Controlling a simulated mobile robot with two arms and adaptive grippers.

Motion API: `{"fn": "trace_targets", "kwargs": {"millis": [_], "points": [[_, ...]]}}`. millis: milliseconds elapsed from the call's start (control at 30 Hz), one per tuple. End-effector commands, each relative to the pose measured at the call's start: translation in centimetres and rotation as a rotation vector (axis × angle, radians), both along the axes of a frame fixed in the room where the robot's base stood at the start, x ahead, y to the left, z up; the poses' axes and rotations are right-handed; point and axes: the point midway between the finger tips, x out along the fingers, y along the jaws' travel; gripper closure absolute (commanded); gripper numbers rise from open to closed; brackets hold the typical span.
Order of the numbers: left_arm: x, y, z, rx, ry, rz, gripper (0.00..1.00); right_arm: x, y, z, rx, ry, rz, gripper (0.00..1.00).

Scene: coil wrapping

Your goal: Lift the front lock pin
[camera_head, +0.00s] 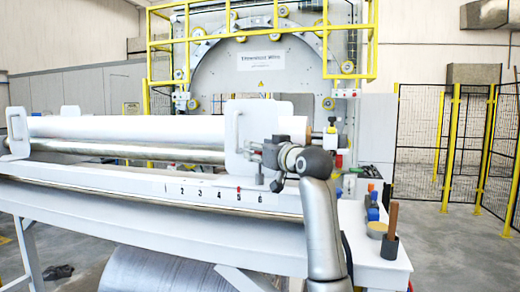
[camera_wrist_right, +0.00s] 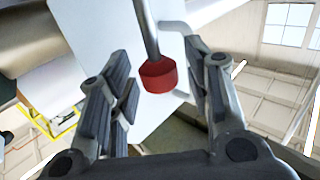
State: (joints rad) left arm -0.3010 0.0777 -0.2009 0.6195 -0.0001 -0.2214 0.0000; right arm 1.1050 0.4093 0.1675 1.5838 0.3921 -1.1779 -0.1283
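In the right wrist view, a lock pin shows as a red knob (camera_wrist_right: 158,76) on a thin metal rod, in front of a white plate (camera_wrist_right: 105,35). My right gripper (camera_wrist_right: 158,60) is open, with one dark finger on each side of the knob. Visible gaps separate the fingers from the knob. In the head view, my right gripper (camera_head: 256,150) is at the right end of the roll, close to the white end plate (camera_head: 240,120) with a handle. My left gripper is not in view.
A long white roll (camera_head: 130,129) lies above a metal bar (camera_head: 120,149) on the numbered bench (camera_head: 110,182). A dark cup (camera_head: 389,247) and small blue items (camera_head: 373,213) stand on the right side surface. A yellow-railed machine (camera_head: 260,62) rises behind.

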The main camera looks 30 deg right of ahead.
Motion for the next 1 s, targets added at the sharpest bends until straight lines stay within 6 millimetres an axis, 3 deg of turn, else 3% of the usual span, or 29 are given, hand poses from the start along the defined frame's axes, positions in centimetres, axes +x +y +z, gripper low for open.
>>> {"fn": "trace_targets", "kwargs": {"millis": [33, 133, 333, 600, 800, 1000], "points": [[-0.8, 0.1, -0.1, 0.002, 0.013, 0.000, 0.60, 0.0, 0.0, 0.0, 0.000, 0.000, 0.000, 0.63], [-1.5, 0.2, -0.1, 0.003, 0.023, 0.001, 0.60, 0.0, 0.0, 0.0, 0.000, 0.000, 0.000, 0.76], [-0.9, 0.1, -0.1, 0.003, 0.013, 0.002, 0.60, 0.0, 0.0, 0.0, 0.000, 0.000, 0.000, 1.00], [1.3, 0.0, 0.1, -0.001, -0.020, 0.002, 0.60, 0.0, 0.0, 0.4, 0.000, -0.001, 0.000, 1.00], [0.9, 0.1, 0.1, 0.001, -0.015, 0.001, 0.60, -0.1, 0.0, 2.6, -0.001, -0.002, 0.000, 1.00], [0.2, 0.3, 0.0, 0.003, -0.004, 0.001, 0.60, -0.1, 0.0, 3.1, 0.000, -0.004, -0.001, 1.00]]}}
